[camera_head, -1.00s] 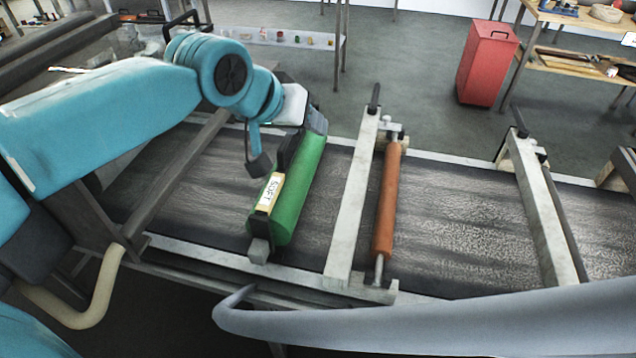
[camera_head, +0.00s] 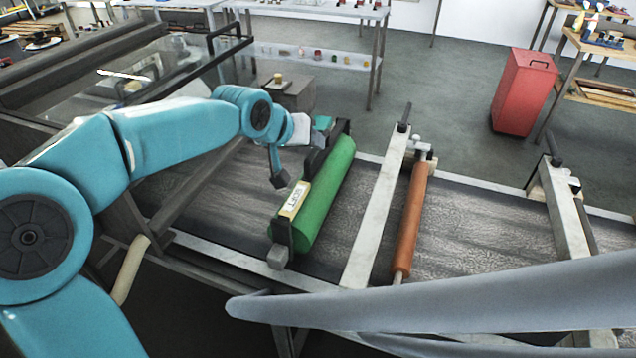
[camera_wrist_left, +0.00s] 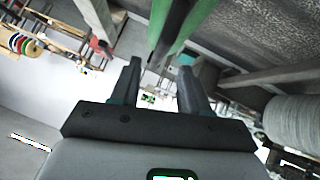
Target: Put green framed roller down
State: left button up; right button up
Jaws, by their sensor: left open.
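The green framed roller (camera_head: 325,195) lies on the dark conveyor bed, with a dark frame bar and a label reading "SOFT" along its left side. Its near frame end (camera_head: 278,257) is at the bed's near pale rail. My left gripper (camera_head: 322,124) is by the roller's far end; its fingers are hard to make out in the head view. In the left wrist view, the left gripper's fingers (camera_wrist_left: 160,70) are apart with nothing between them. The green roller (camera_wrist_left: 195,18) shows just beyond them at the top. My right gripper is not in view.
An orange roller (camera_head: 411,225) in a pale crossbar (camera_head: 378,205) stands right of the green roller. Another pale crossbar (camera_head: 562,215) is further right. A red bin (camera_head: 524,92) and tables stand behind the conveyor. Bare bed lies between the crossbars.

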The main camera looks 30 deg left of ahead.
pick_arm(q)
jog(key=p, duration=0.1)
send_over(318, 174)
jog(key=w+a, duration=0.2)
jog(key=w, duration=0.1)
jog(key=f, duration=0.4)
jog(key=shift+s+d, duration=0.1)
jog(key=shift+s, duration=0.2)
grip_shut()
dwell(0.7)
jog(key=shift+r, duration=0.15)
